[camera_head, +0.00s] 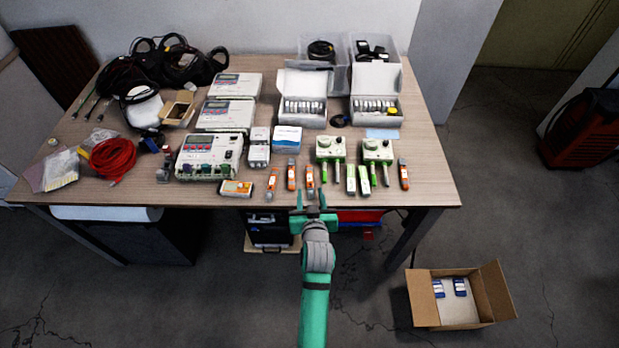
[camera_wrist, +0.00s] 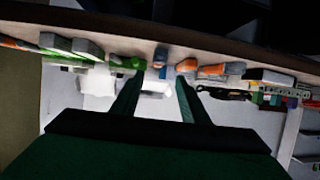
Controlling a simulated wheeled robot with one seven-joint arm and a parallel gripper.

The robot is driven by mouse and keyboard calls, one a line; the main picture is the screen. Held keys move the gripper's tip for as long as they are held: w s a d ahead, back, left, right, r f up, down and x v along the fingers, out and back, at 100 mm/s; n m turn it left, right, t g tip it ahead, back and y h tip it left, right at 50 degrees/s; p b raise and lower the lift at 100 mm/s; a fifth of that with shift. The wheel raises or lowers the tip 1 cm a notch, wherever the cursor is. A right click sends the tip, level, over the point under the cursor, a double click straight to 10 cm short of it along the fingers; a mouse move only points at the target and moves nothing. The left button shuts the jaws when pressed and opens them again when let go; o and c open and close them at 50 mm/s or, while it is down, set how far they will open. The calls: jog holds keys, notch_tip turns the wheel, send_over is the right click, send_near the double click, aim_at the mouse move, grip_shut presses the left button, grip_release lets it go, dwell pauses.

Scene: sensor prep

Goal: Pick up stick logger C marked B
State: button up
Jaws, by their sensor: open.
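Several small stick loggers lie along the table's front edge in the head view. Orange-and-grey ones include the far left (camera_head: 272,183), second (camera_head: 291,176), third (camera_head: 310,178) and far right (camera_head: 404,174). Two green-and-pale ones (camera_head: 351,180) (camera_head: 364,180) lie between them. Letters are too small to read, so I cannot tell which is logger C marked B. My gripper (camera_head: 311,198) is open and empty at the front edge, before the third orange logger. In the wrist view my gripper (camera_wrist: 160,78) has a grey-blue stick end (camera_wrist: 160,56) beyond and between its fingertips, apart from them.
Green-and-white meters (camera_head: 330,147) (camera_head: 377,149) stand behind the sticks. An orange-and-white device (camera_head: 236,188) lies to the left. White instruments, boxes, a red cable coil (camera_head: 112,158) and black cables crowd the table (camera_head: 433,186). An open cardboard box (camera_head: 425,302) sits on the floor.

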aim_at(310, 177)
jog(key=x, duration=0.9)
jog(key=shift+w+d, duration=0.2)
jog(key=shift+w, duration=0.1)
grip_shut()
